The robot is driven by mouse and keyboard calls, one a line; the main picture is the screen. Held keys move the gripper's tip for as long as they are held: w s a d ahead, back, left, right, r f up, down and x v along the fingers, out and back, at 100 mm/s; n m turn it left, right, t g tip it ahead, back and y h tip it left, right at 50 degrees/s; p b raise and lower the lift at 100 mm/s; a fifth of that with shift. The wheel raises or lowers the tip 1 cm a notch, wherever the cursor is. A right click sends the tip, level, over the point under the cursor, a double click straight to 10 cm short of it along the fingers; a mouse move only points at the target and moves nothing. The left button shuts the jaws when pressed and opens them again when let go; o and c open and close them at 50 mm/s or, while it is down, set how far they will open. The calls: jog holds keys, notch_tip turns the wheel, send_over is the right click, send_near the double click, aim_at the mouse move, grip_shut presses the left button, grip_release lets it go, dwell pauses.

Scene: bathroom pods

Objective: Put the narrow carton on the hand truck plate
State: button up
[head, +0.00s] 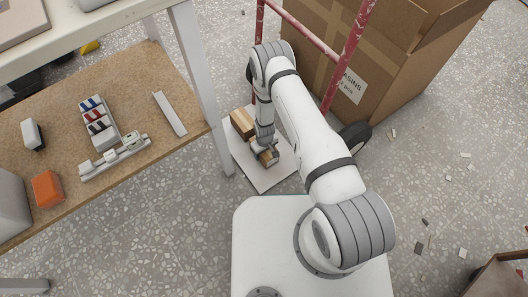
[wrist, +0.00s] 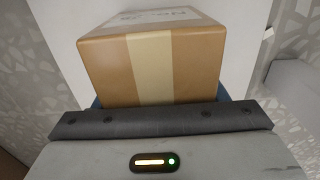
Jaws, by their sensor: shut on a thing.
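My gripper (head: 264,149) points down over the pale hand truck plate (head: 262,182) and is shut on a small brown carton (head: 270,158), which I take to be the narrow carton. In the head view the gripper hides most of it. In the wrist view the carton (wrist: 200,65) fills the space beyond the jaw bar, with a pale tape strip down its face and a white label on top. It is over the plate, at or close to its surface; I cannot tell whether it touches.
Another brown carton (head: 241,123) sits at the plate's back left. The red hand truck frame (head: 345,55) rises behind, with a large cardboard box (head: 400,60) beyond it. A table leg (head: 203,90) and a wooden shelf (head: 150,75) stand close on the left.

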jog(key=shift+f, duration=0.15)
jog(key=o, duration=1.3)
